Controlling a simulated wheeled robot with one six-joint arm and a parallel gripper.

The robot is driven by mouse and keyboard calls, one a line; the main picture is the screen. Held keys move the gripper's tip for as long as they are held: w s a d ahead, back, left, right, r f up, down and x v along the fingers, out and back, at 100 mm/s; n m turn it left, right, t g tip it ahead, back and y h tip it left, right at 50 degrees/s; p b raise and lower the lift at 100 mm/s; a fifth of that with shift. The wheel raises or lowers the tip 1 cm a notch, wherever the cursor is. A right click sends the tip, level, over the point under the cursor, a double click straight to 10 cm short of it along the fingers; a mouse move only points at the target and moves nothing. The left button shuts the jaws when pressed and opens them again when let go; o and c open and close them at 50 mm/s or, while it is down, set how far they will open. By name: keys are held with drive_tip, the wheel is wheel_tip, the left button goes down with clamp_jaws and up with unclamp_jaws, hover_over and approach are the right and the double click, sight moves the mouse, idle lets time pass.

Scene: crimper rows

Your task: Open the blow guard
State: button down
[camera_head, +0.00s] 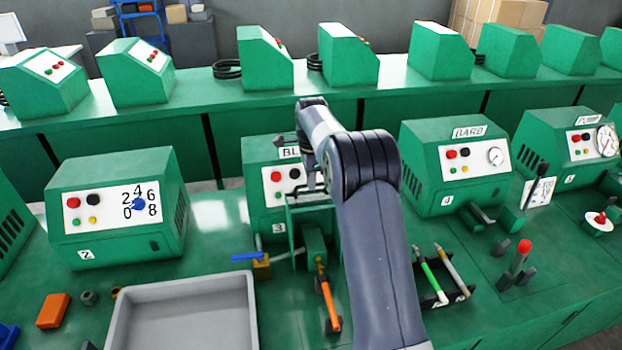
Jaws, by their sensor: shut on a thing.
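The green machine numbered 3 (258,180) stands at the middle of the near bench. Its label begins "BL" and is partly covered by my arm. The blow guard (308,207), a dark thin frame with a pale top edge, is in front of this machine's panel. My gripper (315,188) is at the guard's top edge and shut on it. My arm hides the machine's right side and much of the guard, and the fingertips are small and partly hidden.
A blue-handled valve (250,258) and an orange-handled lever (326,290) stand low before the machine. A grey tray (185,315) lies at the front left.

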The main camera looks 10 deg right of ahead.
sight(316, 207)
drive_tip(key=shift+s+b, duration=0.45)
drive_tip(key=shift+b, duration=0.55)
drive_tip(key=s+t+b, duration=0.1)
drive_tip(key=b, duration=0.1)
drive_tip(key=s+r+b, duration=0.1)
drive_tip(key=s+b, duration=0.1)
drive_tip(key=b, duration=0.1)
drive_tip(key=shift+s+t, duration=0.3)
drive_tip(key=shift+t, duration=0.1)
drive_tip(key=shift+s+r+t+b, duration=0.3)
drive_tip(key=shift+s+b, duration=0.35)
drive_tip(key=shift+s, duration=0.1)
drive_tip(key=c, duration=1.5)
unclamp_jaws()
drive_tip(key=v, duration=1)
drive_tip(key=shift+r+b, duration=0.3)
drive_tip(key=shift+r, duration=0.05)
drive_tip(key=shift+s, duration=0.1)
